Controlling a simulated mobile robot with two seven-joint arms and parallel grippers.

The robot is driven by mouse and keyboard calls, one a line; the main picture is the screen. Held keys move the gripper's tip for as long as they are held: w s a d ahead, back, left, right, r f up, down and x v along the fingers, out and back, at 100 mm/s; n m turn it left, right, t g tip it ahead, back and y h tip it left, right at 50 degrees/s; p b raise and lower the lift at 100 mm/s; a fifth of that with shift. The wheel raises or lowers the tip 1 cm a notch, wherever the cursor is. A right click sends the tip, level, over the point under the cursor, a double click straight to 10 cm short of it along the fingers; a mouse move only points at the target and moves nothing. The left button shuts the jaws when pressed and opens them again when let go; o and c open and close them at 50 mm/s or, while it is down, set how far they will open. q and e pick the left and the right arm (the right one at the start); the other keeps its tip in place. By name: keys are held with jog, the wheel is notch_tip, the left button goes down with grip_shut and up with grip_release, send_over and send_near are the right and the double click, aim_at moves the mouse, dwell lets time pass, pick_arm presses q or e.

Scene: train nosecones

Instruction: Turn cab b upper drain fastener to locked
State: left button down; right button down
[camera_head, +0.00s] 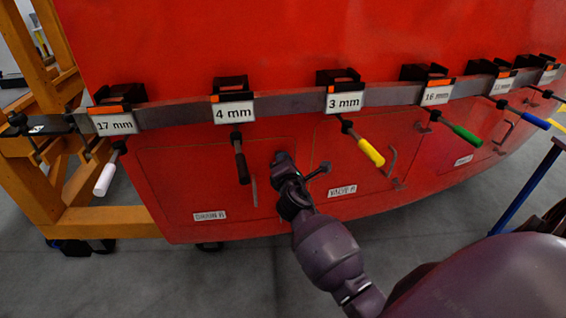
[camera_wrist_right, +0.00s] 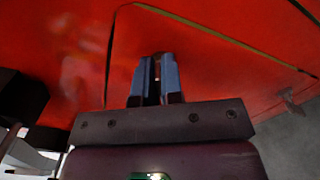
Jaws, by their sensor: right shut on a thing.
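My right gripper (camera_head: 283,158) reaches up to the red nosecone, near the upper edges of two outlined panels. In the right wrist view, its two blue-grey fingers (camera_wrist_right: 155,75) are close together and shut on a small part at the red surface, taken as the drain fastener. The fingers hide most of it, so its turn cannot be read. The left panel (camera_head: 180,175) and right panel (camera_head: 340,150) carry small white labels, too small to read surely. My left gripper is not in view.
A grey rail (camera_head: 290,104) crosses the red body above, with black clamps, size signs such as 3 mm (camera_head: 345,102), and tools hanging with white, black, yellow (camera_head: 371,152), green and blue handles. A yellow frame (camera_head: 45,180) stands at left. Grey floor is clear below.

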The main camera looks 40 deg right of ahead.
jog(key=m, duration=0.2)
jog(key=m+b, duration=0.1)
jog(key=m, duration=0.1)
jog(key=shift+f, duration=0.3)
jog(key=shift+m, duration=1.1)
jog(key=shift+b, duration=0.3)
jog(key=c, duration=1.3)
grip_release()
jog(key=shift+o, duration=0.2)
jog(key=v, duration=1)
jog(key=shift+s, duration=0.4)
